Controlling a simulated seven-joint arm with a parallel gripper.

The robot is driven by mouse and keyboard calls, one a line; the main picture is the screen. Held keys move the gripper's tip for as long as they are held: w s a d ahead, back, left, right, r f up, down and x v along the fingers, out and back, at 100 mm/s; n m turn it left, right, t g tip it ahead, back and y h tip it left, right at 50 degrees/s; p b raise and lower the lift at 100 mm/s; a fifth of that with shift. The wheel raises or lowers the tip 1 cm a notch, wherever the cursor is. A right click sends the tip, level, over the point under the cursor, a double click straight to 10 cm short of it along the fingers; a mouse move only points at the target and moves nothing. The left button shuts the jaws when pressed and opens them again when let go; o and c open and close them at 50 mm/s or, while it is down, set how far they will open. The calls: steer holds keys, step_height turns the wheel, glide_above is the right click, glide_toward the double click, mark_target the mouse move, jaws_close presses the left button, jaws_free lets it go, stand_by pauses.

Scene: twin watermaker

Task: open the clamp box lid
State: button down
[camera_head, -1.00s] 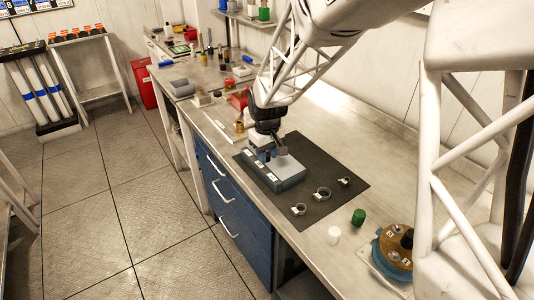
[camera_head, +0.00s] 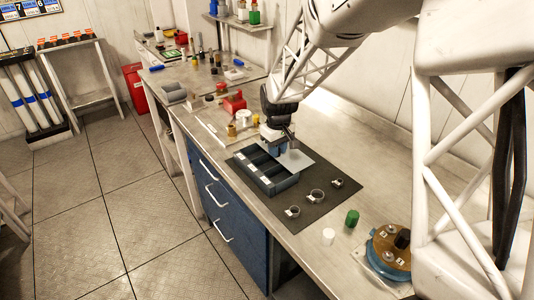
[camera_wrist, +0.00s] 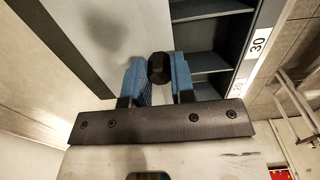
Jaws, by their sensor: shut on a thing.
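The clamp box (camera_head: 283,184) is a blue-grey box on a dark mat. Its open compartments show in the head view and in the wrist view (camera_wrist: 210,47). The flat grey lid (camera_head: 302,159) is off the compartments, at the right, back side of the box; whether it rests on anything is unclear. My gripper (camera_head: 284,144) is over the lid. In the wrist view, its blue fingers (camera_wrist: 159,72) are shut on a black knob (camera_wrist: 159,66), which is against the lid panel (camera_wrist: 130,30).
Several ring clamps (camera_head: 316,195) lie on the dark mat (camera_head: 325,180) right of the box. A green cap (camera_head: 352,218), a white cap (camera_head: 328,236) and a round brown-topped device (camera_head: 389,250) stand farther right. A red block (camera_head: 234,102) and small items are left.

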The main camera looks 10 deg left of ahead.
steer(key=shift+w+d, duration=0.6)
steer(key=shift+w, duration=0.05)
steer(key=c, duration=1)
jaws_free()
steer(key=shift+o, duration=0.2)
steer(key=shift+r, duration=0.1)
step_height(320, 180, up, 8)
steer(key=shift+f, duration=0.2)
steer(key=shift+s, duration=0.1)
